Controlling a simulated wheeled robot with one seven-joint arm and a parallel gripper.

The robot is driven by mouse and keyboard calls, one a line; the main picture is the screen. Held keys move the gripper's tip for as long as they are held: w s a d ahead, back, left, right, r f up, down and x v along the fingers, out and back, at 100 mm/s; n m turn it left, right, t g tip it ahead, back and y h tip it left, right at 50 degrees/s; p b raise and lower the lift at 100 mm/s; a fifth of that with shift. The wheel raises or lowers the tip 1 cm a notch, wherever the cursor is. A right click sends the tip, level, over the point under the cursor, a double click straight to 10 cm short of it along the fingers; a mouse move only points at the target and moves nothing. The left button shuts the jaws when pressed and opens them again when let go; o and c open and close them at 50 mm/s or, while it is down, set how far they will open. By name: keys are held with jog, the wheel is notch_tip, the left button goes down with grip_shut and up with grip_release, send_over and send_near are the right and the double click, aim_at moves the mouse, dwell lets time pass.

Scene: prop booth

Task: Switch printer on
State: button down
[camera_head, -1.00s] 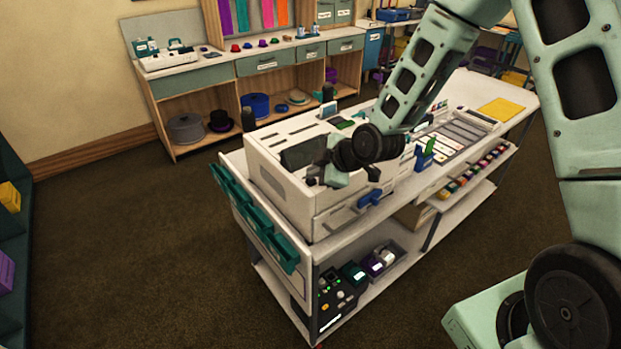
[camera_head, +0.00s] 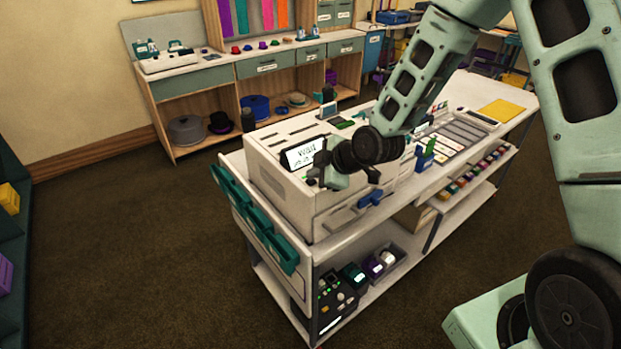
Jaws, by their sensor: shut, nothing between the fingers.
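The printer (camera_head: 277,196) is a large white box on the near-left end of the white cart. Its tilted screen (camera_head: 300,154) is lit white with dark text that looks like "Wait". A small green spot shows beside my gripper on the printer's front. My gripper (camera_head: 315,178) is shut and empty, close to the printer's front just below the screen. My wrist covers part of the printer's right side, and I cannot tell whether the fingertips touch it. A blue handle (camera_head: 370,198) shows lower on the front.
The cart (camera_head: 330,247) carries teal bins (camera_head: 255,221) on its left end and dark devices on its lower shelf. A yellow sheet (camera_head: 501,109) lies at its far right. Shelves with hats stand along the back wall. The brown floor left of the cart is clear.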

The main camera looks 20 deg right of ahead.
aim_at(315, 185)
jog(key=shift+d+r, duration=0.1)
jog(key=shift+r, duration=0.1)
dwell(0.3)
notch_tip(315, 185, up, 6)
jog(key=p, duration=0.4)
dwell(0.6)
jog(key=s+a+m+g+h+b, duration=0.1)
jog(key=s+a+g+b, duration=0.15)
jog(key=s, duration=0.35)
jog(key=s+a+m+g+b, duration=0.1)
jog(key=s+a+m+b, duration=0.1)
jog(key=s+a+b, duration=0.3)
jog(key=s+m+g+h+b, duration=0.2)
jog(key=s+m+g+h, duration=0.1)
jog(key=s, duration=1.8)
jog(key=shift+s+d+r+m+g+b, duration=0.2)
jog(key=shift+s+m+g+b, duration=0.1)
jog(key=shift+m+g, duration=0.4)
